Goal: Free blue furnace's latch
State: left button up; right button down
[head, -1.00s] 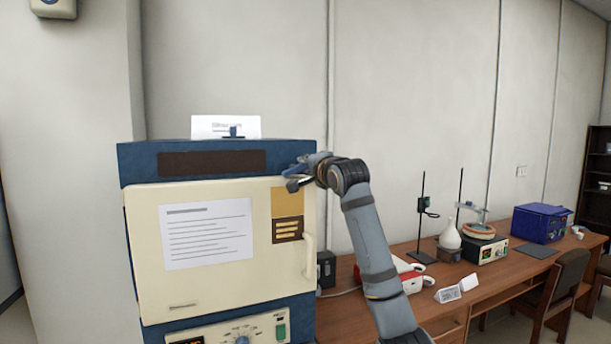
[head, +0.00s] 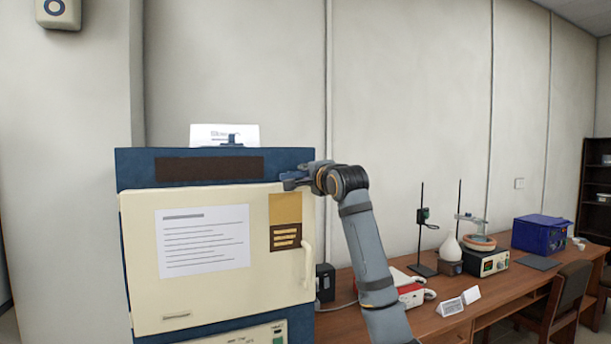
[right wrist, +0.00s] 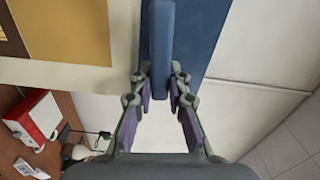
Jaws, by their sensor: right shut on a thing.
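The blue furnace (head: 134,168) stands at the left in the head view, with its cream door (head: 200,297) flush against the front. Its latch (right wrist: 161,35) is a blue bar at the upper right of the front, seen close up in the right wrist view. My right gripper (head: 292,181) is at the top right corner of the door. In the wrist view its two fingers (right wrist: 160,85) are on either side of the bar's end, shut on it. In the head view the gripper hides most of the latch. My left gripper is not in view.
A pale handle (head: 307,262) runs down the door's right edge, below my gripper. A wooden bench (head: 480,304) to the right holds a red-and-white device (head: 410,294), stands, a white flask (head: 450,249) and a blue box (head: 540,234). A chair (head: 556,294) stands before it.

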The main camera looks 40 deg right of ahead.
jog(key=c, duration=1.3)
grip_release()
jog(key=shift+s, duration=0.1)
jog(key=v, duration=0.7)
jog(key=shift+s+a, duration=0.1)
jog(key=shift+s, duration=0.3)
